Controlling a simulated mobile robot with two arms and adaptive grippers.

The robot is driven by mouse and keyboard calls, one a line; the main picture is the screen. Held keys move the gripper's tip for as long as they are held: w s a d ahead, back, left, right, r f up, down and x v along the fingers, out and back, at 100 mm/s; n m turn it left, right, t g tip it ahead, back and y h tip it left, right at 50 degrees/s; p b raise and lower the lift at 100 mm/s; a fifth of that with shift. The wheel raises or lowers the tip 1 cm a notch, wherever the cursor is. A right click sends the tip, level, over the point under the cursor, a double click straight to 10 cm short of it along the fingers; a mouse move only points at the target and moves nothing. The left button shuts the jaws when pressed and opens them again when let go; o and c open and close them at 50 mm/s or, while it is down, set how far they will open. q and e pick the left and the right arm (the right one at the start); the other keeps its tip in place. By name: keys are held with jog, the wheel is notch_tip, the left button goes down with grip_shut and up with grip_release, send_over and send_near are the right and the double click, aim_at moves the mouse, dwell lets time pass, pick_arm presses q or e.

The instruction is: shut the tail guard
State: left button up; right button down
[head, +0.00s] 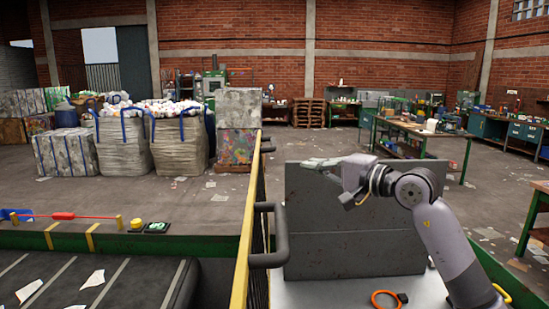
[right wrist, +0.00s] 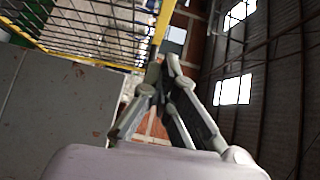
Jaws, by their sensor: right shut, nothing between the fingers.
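The tail guard (head: 248,215) is a yellow-framed mesh panel seen almost edge-on, standing upright at the right end of the belt. A thick black handle (head: 267,236) sticks out from its right side. The yellow frame and mesh also show in the right wrist view (right wrist: 105,45). My right gripper (head: 308,163) is shut and empty, pointing left at the height of the grey panel's top edge. It is to the right of the guard and appears apart from it. The closed fingers show in the right wrist view (right wrist: 168,62). My left gripper is out of view.
A grey upright panel (head: 350,235) stands right of the guard, behind my right arm. An orange ring (head: 384,300) lies on the pale surface before it. The dark belt (head: 120,280) runs at lower left, with a red cord piece (head: 64,216) and green button (head: 157,227) beyond.

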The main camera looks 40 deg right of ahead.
jog(key=w+a+p, duration=0.3)
jog(key=w+p, duration=0.4)
jog(key=w, duration=0.3)
jog(key=shift+w+a+f, duration=0.15)
jog(key=shift+a+f, duration=0.1)
jog(key=shift+f, duration=0.1)
